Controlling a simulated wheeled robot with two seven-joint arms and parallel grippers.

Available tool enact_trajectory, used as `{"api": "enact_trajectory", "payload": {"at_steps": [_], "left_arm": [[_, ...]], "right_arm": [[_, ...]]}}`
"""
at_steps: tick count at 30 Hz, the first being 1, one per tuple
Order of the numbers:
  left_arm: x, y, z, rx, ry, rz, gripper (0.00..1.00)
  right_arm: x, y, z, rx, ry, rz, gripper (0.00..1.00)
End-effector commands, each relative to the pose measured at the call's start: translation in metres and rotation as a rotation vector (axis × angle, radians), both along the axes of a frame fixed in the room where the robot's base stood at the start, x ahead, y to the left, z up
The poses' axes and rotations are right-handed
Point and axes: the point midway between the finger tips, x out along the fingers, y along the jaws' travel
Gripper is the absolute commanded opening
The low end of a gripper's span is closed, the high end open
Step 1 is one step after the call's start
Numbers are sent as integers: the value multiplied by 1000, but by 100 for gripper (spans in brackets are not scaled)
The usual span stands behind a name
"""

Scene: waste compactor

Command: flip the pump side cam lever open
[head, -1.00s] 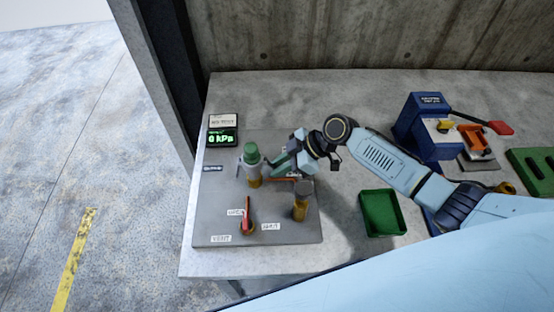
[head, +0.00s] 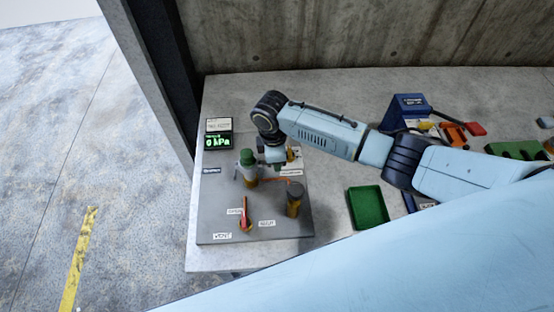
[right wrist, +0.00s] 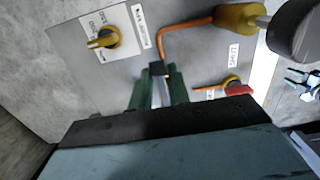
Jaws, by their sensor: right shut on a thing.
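My right gripper (head: 267,165) reaches down just right of a grey cylinder with a green top (head: 247,157), on the grey panel (head: 222,200). Its fingers are mostly hidden by the wrist in the head view. In the right wrist view its green fingers (right wrist: 158,92) close on a narrow grey piece with a dark end, which looks like the pump side cam lever (right wrist: 157,70). How far the lever is turned is hard to tell.
A dark-topped brass fitting (head: 294,198) and a red valve handle (head: 244,212) stand in front on the panel. A yellow knob (right wrist: 103,38) is nearby. The display (head: 218,141) reads 0 kPa. A green tray (head: 368,206) lies to the right.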

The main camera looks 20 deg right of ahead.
Motion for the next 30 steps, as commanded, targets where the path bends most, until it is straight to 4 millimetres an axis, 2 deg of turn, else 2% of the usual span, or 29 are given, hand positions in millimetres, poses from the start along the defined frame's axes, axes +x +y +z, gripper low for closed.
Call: {"api": "enact_trajectory", "payload": {"at_steps": [9, 25, 26, 30], "left_arm": [[0, 0, 0, 0, 0, 0, 36], [0, 0, 0, 0, 0, 0, 36], [0, 0, 0, 0, 0, 0, 36], [0, 0, 0, 0, 1, 0, 36]], "right_arm": [[2, 2, 6, -112, 29, 0, 0], [1, 2, 6, -132, 37, 1, 0], [1, 2, 6, -132, 37, 1, 21], [1, 2, 6, -131, 38, 1, 39]]}}
